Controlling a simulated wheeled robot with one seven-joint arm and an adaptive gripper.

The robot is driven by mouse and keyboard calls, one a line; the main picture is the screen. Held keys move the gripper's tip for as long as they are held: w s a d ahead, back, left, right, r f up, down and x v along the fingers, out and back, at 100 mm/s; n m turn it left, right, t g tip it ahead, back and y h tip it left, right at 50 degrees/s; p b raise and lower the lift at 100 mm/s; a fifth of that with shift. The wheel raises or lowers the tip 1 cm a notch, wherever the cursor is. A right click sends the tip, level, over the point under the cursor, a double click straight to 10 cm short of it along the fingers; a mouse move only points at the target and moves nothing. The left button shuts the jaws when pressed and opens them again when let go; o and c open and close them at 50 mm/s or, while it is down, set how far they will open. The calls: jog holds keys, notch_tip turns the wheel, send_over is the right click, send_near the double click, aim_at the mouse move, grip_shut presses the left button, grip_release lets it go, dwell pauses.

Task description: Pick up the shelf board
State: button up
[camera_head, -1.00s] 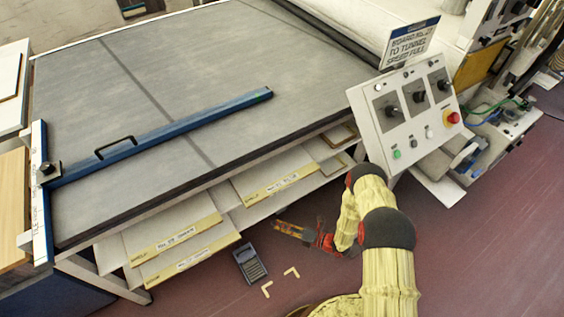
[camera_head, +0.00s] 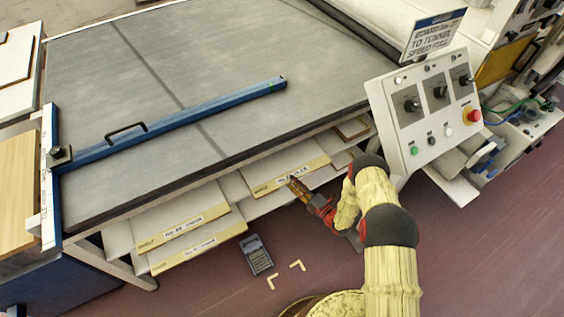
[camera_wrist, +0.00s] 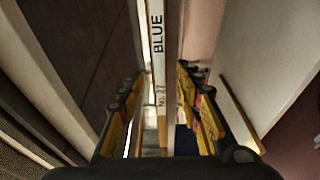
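Several pale boards with yellow labelled front edges lie on the rack under the grey table. My gripper (camera_head: 297,185) is at the front edge of the upper right shelf board (camera_head: 268,168), near its label. In the wrist view, a board's pale edge (camera_wrist: 158,45) carries the words "BLUE" and "No. 27" and runs between the fingers of my gripper (camera_wrist: 160,78). The fingers are open, one on each side of the edge, with gaps visible. Two boards (camera_head: 185,222) lie at the left of the rack. The back of the boards is hidden under the table.
The grey table top (camera_head: 130,90) overhangs the boards, with a blue bar (camera_head: 190,120) across it. A dark calculator-like device (camera_head: 256,254) and yellow corner marks (camera_head: 297,265) are on the floor.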

jog(key=shift+x, duration=1.2)
grip_shut()
dwell(0.3)
